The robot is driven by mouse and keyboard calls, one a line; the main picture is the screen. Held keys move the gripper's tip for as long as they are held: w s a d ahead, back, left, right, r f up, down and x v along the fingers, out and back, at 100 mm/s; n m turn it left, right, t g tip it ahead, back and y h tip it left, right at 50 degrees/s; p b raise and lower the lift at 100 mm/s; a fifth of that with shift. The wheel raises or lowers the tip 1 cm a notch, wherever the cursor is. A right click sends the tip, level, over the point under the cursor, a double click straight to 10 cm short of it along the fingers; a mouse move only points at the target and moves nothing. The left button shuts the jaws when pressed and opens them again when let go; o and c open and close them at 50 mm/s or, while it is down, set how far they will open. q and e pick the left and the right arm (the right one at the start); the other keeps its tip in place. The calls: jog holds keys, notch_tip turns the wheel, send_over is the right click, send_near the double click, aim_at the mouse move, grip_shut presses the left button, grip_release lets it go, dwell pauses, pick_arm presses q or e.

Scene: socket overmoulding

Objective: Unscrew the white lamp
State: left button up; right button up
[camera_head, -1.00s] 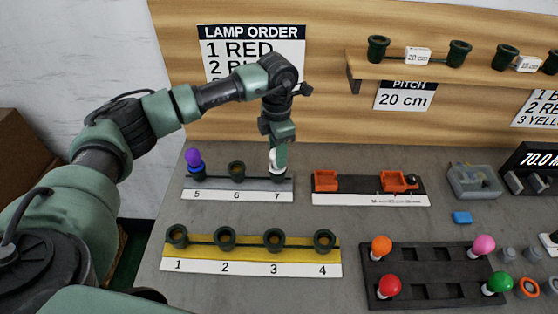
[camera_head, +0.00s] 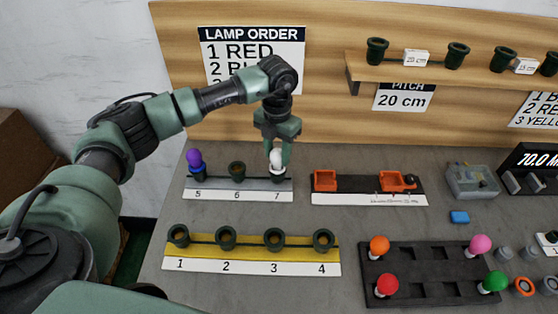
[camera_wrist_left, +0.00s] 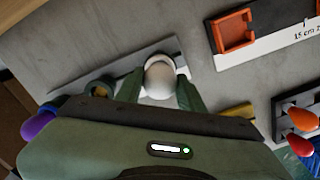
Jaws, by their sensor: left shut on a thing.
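The white lamp (camera_head: 276,158) stands upright at socket 7, at the right end of the grey strip (camera_head: 228,196). It also shows in the left wrist view (camera_wrist_left: 159,77), between my two green fingers. My left gripper (camera_head: 277,160) points down over it and is shut on it, one finger on each side. The socket under the lamp is mostly hidden by the lamp and fingers. My right gripper is not in either view.
A purple lamp (camera_head: 194,158) stands in socket 5, and socket 6 (camera_head: 237,170) is empty. The yellow strip (camera_head: 250,264) in front has empty sockets 1 to 4. A black tray (camera_head: 415,294) with red, orange, pink and green lamps is at right. An orange-clamp fixture (camera_head: 368,184) is beside the grey strip.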

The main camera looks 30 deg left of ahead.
pick_arm(q)
jog(key=shift+n, duration=1.2)
jog(key=n+p, duration=0.1)
jog(key=n, duration=0.1)
jog(key=shift+r+n, duration=0.15)
jog(key=shift+n, duration=0.15)
jog(key=shift+n+p, duration=0.35)
jog(key=shift+n, duration=0.65)
